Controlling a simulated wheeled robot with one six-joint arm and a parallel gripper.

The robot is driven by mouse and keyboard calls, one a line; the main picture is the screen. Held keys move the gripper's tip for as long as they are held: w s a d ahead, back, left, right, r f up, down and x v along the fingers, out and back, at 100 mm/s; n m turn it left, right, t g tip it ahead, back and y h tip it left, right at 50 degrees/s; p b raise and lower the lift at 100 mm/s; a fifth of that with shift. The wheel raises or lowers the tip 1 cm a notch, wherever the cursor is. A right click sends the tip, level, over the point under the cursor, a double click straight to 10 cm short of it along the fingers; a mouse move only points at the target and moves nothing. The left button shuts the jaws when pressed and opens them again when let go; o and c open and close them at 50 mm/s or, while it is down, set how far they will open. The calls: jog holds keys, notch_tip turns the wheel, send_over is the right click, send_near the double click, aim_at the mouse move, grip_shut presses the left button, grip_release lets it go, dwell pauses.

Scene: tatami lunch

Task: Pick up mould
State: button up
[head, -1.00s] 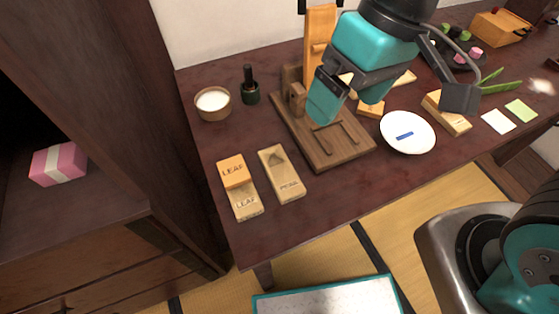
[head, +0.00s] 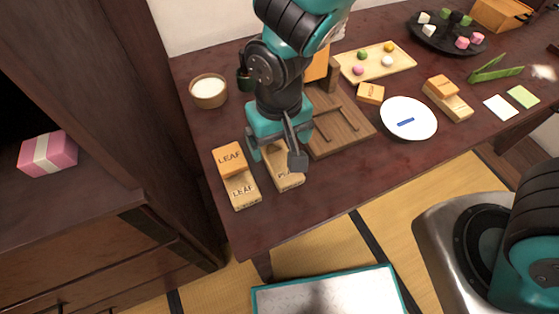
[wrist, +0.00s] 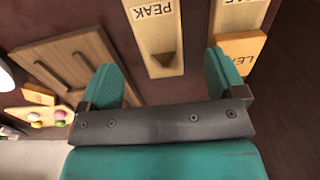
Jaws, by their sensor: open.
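My gripper (head: 276,150) is open and empty above the pale wooden PEAK block (head: 288,182), partly covering it. In the wrist view the PEAK block (wrist: 153,20), with a dark triangular mark, shows between and beyond the fingers of my gripper (wrist: 162,70). To its left in the head view, an orange LEAF piece (head: 229,157) lies on a pale wooden LEAF block (head: 241,191). That orange piece shows at right in the wrist view (wrist: 240,48), close to a finger. I cannot tell which piece is the mould.
A brown wooden press board (head: 345,130) stands right of my gripper, a bowl of white stuff (head: 209,90) behind left. An orange block (head: 370,93), a white plate (head: 408,118) and a sweets tray (head: 395,62) are farther right. The table's front edge is clear.

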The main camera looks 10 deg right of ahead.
aim_at(279, 159)
jog(key=shift+w+f+b, duration=0.1)
jog(key=shift+f+b, duration=0.2)
jog(key=shift+f, duration=2.75)
jog(key=c, duration=1)
jog(key=shift+r, duration=0.1)
